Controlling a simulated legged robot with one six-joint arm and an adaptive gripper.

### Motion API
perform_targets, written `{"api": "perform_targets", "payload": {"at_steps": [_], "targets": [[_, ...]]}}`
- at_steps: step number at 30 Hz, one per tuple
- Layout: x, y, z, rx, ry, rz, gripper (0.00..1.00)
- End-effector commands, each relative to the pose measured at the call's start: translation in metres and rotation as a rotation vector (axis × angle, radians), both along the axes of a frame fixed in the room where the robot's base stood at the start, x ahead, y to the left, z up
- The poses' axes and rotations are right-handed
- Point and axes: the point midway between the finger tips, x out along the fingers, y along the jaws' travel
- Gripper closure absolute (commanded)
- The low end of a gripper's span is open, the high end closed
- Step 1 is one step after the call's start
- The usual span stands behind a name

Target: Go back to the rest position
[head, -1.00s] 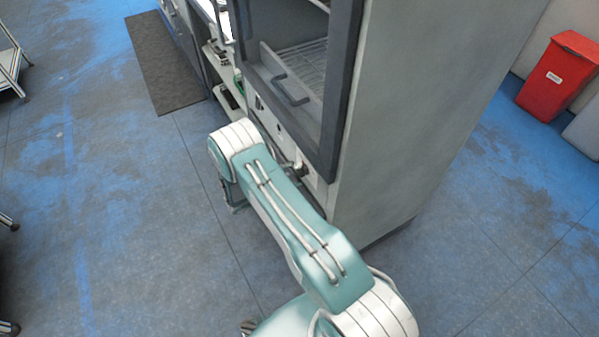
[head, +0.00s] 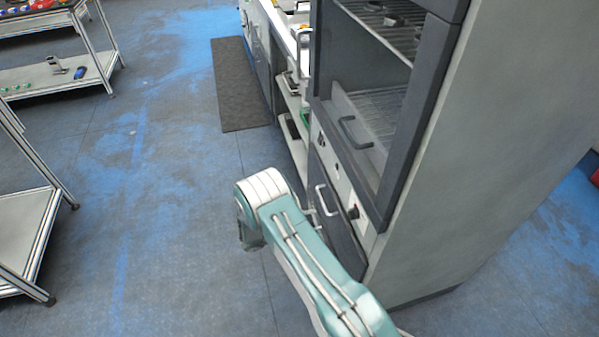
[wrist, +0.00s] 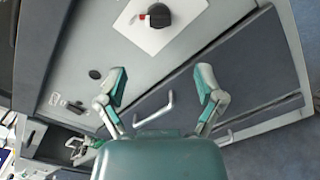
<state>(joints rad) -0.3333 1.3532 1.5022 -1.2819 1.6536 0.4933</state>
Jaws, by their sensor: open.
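My gripper (wrist: 162,88) shows in the wrist view with its two fingers spread apart and nothing between them. It faces the front of a tall grey cabinet, and a drawer handle (wrist: 153,108) shows between and beyond the fingers. A black knob (wrist: 159,16) on a pale plate lies ahead of it.
The cabinet stands close on the right of my arm. A dark mat (head: 240,85) lies along a counter (head: 283,45) farther ahead. A metal-framed table (head: 30,225) and a shelf rack (head: 60,72) stand at the left. The blue floor between is clear.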

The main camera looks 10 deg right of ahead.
Motion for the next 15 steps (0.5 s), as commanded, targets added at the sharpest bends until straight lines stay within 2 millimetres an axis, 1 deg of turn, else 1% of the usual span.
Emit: {"api": "perform_targets", "payload": {"at_steps": [4,5,7,8,11,15], "targets": [[0.0,0.0,0.001,0.001,-0.001,-0.001,0.14],[0.001,0.0,0.003,0.004,-0.003,-0.004,0.14],[0.002,-0.001,0.013,0.023,-0.012,-0.022,0.14],[0.003,-0.002,0.019,0.035,-0.017,-0.032,0.14],[0.003,-0.005,0.048,0.099,-0.039,-0.088,0.14],[-0.001,-0.01,0.091,0.208,-0.075,-0.169,0.14]]}}
